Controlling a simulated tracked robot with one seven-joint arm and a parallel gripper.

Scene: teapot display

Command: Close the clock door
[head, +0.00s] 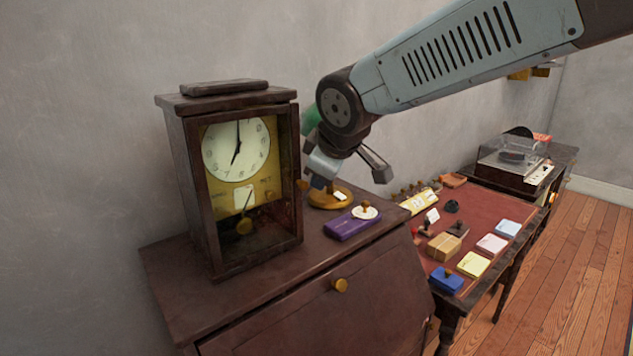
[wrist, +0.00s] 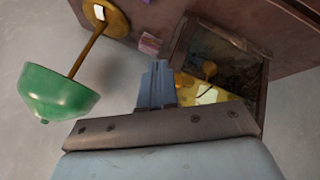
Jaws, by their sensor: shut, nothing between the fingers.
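The clock (head: 268,91) is a dark wooden case standing upright on a brown cabinet. Its pale dial (head: 236,150) and brass pendulum (head: 244,226) show through the front. My gripper (head: 317,181) is shut and empty just right of this edge. In the wrist view, my shut fingers (wrist: 158,72) are beside the clock's dark frame (wrist: 182,45), with no clear contact visible. The clock is partly hidden by my gripper's body there.
Close to my gripper, a lamp with a green shade (wrist: 60,92) stands on a round brass base (head: 330,200). A purple box (head: 350,224) lies on the cabinet top (head: 170,262). A desk with a red top (head: 482,207) and several small items stands right.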

